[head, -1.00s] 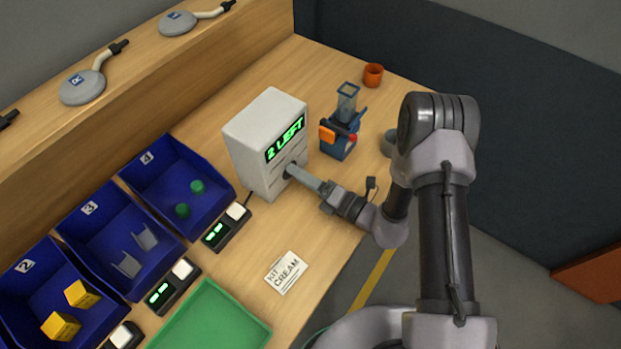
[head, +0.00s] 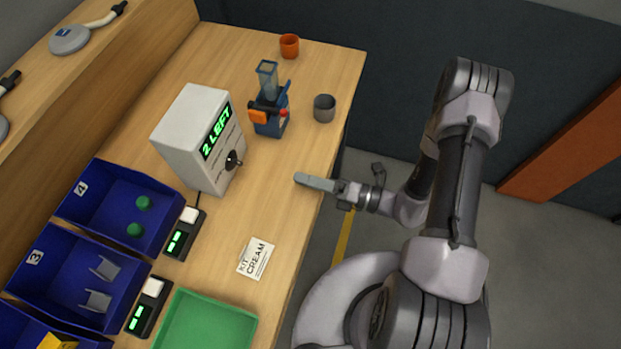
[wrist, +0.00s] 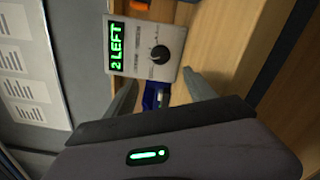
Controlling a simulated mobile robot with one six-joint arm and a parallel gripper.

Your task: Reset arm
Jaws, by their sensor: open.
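My gripper (head: 301,178) is held near the front edge of the wooden bench, to the right of the white box, with clear space between them. In the wrist view my gripper (wrist: 165,95) shows two fingers spread apart with nothing held between them. The white box (head: 188,136) has a green display reading "2 LEFT" and a dark round knob (head: 234,160) on its front. The box also shows in the wrist view (wrist: 150,66), with the knob turned toward me.
Behind my gripper stand a blue device (head: 268,118), a grey cup (head: 324,108) and an orange cup (head: 289,46). Blue bins (head: 95,170), a green tray (head: 245,330) and a "KIT CREAM" card (head: 256,258) lie to the left and front. The bench around the gripper is clear.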

